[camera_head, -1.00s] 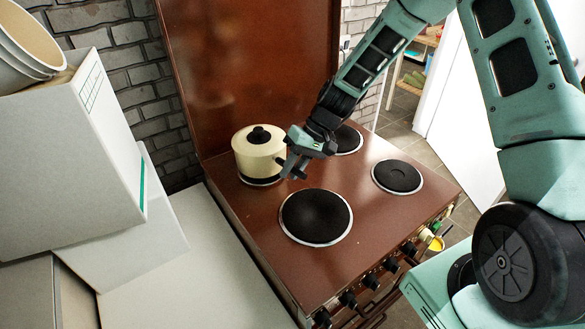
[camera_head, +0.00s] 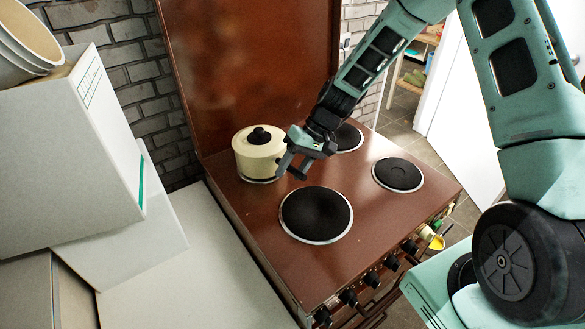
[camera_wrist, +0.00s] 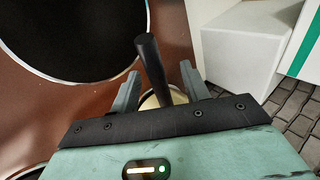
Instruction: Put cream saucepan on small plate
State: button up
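The cream saucepan (camera_head: 256,155) stands upright with its lid on at the back left of the brown stove top. Its black handle (camera_wrist: 150,62) shows in the wrist view between my two fingers, with gaps beside it. My gripper (camera_wrist: 160,74) is open around the handle; in the head view my gripper (camera_head: 291,170) is at the pan's right side and hides the handle. Smaller round hot plates are at the front right (camera_head: 398,175) and back right (camera_head: 348,138); the back one is partly hidden by my arm. Both look bare.
A large black hot plate (camera_head: 316,215) at the front left of the stove is empty. A brown upright panel (camera_head: 245,70) stands behind the stove. White boxes (camera_head: 70,150) and a white counter (camera_head: 190,270) are to the left. Knobs (camera_head: 372,280) line the front.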

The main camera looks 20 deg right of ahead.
jog(key=shift+s+f, duration=0.1)
jog(key=b+v, duration=0.3)
jog(key=v, duration=1.4)
jog(key=shift+d+r, duration=0.15)
jog(key=shift+r, duration=0.1)
jog(key=s+a+n+g+h, duration=0.1)
jog(key=s+a+n+h, duration=0.2)
jog(key=s+a, duration=0.95)
jog(key=s+a+n+h, duration=0.1)
jog(key=s+a+n, duration=0.1)
jog(key=s, duration=0.6)
jog(key=s+a+f+n+t+h, duration=0.1)
jog(key=s+a, duration=0.3)
jog(key=s, duration=0.4)
jog(key=shift+s+a+f+n+h, duration=0.2)
jog(key=shift+a+n+h, duration=0.05)
jog(key=shift+n+h, duration=0.3)
jog(key=shift+c, duration=0.4)
